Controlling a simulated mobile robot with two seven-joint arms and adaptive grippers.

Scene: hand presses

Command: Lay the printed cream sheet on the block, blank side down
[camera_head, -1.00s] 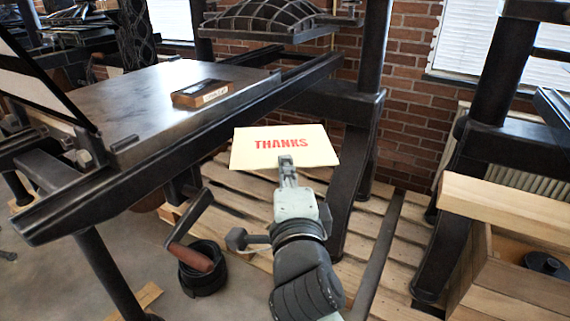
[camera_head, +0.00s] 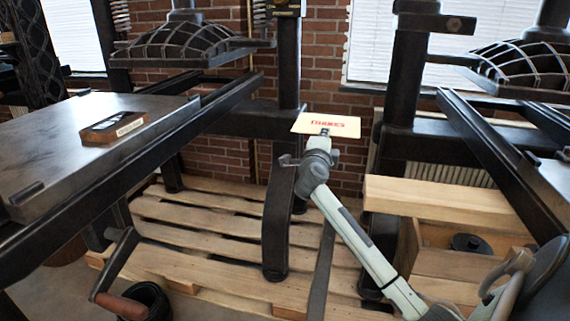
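The cream sheet (camera_head: 300,124) is held out in front of the brick wall, its red "THANKS" print facing up toward me. My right gripper (camera_head: 325,133) is shut on the sheet's near edge. The block (camera_head: 115,128) is a small dark-topped, wood-coloured piece with a light label on its near side. It lies on the flat metal bed (camera_head: 45,150) of the left press. The sheet is well to the right of the block and apart from it. My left gripper is not in view.
The left press has a domed ribbed platen (camera_head: 190,45) behind the bed and a crank with a wooden handle (camera_head: 122,306). A second press (camera_head: 500,120) and a wooden bench (camera_head: 450,200) are at right.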

